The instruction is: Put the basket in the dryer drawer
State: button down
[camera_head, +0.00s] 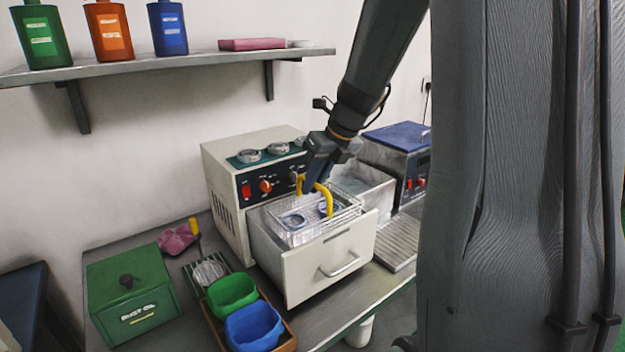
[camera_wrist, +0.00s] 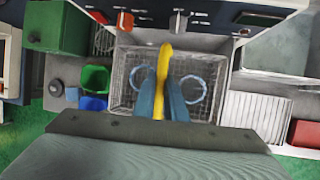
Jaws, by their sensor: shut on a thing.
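The wire basket (camera_head: 338,218) with a yellow handle (camera_head: 322,192) sits in or just above the open dryer drawer (camera_head: 335,265); I cannot tell whether it rests on the drawer floor. Bearing rings (camera_head: 293,220) lie in the basket. My gripper (camera_head: 312,188) is above the basket, shut on the yellow handle. In the wrist view the basket (camera_wrist: 198,67) lies within the drawer outline, with a ring on each side of my gripper (camera_wrist: 160,112). The dryer (camera_head: 225,165) is a cream box with a red switch and an orange knob.
A steel bath with a blue lid (camera_head: 398,135) stands right of the dryer. A green bin (camera_head: 232,292), a blue bin (camera_head: 254,326) and a green rust-oil box (camera_head: 130,295) stand to the left. A ribbed drain tray (camera_head: 400,245) lies at right. A shelf (camera_head: 170,66) with bottles hangs above.

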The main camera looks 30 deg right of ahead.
aim_at(316, 220)
jog(key=shift+f+b, duration=2.95)
jog(key=shift+f, duration=3.45)
jog(key=shift+w+f+p, duration=0.15)
jog(key=shift+p, duration=0.15)
jog(key=c, duration=1.7)
grip_release()
notch_tip(316, 220, up, 11)
jog(key=p, duration=1.3)
